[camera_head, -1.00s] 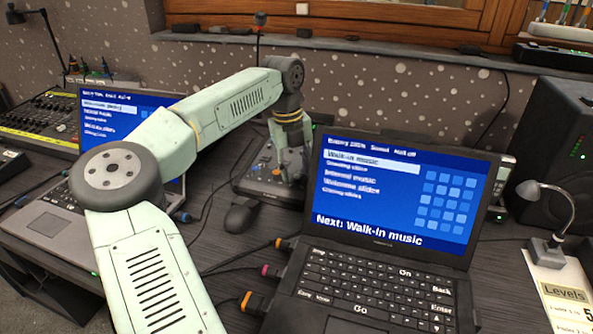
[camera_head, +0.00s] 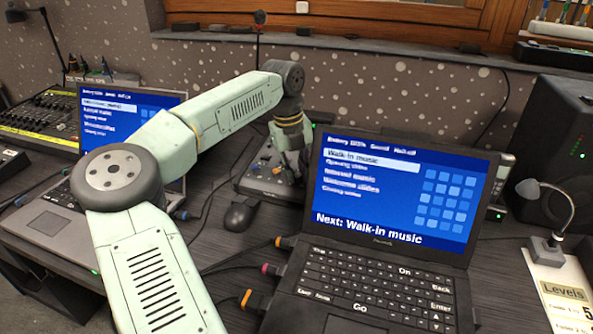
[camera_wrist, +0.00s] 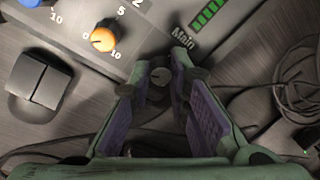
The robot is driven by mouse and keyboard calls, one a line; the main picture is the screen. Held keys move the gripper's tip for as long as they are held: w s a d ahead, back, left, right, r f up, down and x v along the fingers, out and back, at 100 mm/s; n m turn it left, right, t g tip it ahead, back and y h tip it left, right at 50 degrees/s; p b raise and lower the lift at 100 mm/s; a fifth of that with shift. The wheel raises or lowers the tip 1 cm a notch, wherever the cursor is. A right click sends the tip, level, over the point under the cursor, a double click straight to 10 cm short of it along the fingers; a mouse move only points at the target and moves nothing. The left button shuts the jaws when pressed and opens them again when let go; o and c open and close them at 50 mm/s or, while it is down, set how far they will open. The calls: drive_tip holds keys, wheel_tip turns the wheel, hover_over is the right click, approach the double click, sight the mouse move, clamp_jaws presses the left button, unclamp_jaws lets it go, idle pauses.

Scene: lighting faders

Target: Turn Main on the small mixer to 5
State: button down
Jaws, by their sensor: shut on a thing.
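The small mixer (camera_head: 262,182) sits on the desk between the two laptops, partly hidden by my arm. In the wrist view its panel (camera_wrist: 150,35) fills the top, with the printed word "Main" (camera_wrist: 184,40). A small grey knob (camera_wrist: 160,76) stands just below that word. My gripper (camera_wrist: 158,80) has its fingers on both sides of this knob and is shut on it. The knob's pointer and scale are not readable between the fingers. In the head view my gripper (camera_head: 294,160) is down at the mixer's right side.
An orange knob (camera_wrist: 103,38) with a 0, 5, 10 scale is close to my left finger. A green level meter (camera_wrist: 208,15) is above. A mouse (camera_head: 240,215) lies in front of the mixer. Cables (camera_wrist: 298,85) lie at right; the open black laptop (camera_head: 400,190) stands close by.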

drive_tip(key=shift+r+m, duration=0.1)
drive_tip(key=shift+m, duration=0.3)
drive_tip(key=shift+d+m+p, duration=0.1)
drive_tip(key=shift+m+p, duration=0.4)
drive_tip(key=shift+p, duration=0.05)
drive_tip(key=m+p, duration=0.1)
drive_tip(key=m, duration=0.2)
drive_tip(key=shift+w+r+m, duration=0.1)
drive_tip(key=shift+m, duration=0.2)
drive_tip(key=m+y+p, duration=0.1)
drive_tip(key=m+p, duration=0.1)
drive_tip(key=m, duration=0.3)
drive_tip(key=shift+d, duration=0.1)
drive_tip(key=m+p, duration=0.1)
drive_tip(key=m, duration=0.5)
drive_tip(key=shift+d+m+y, duration=0.1)
drive_tip(key=shift+m+y, duration=0.2)
drive_tip(key=m, duration=0.5)
drive_tip(key=shift+m, duration=0.3)
drive_tip(key=c, duration=1.5)
unclamp_jaws()
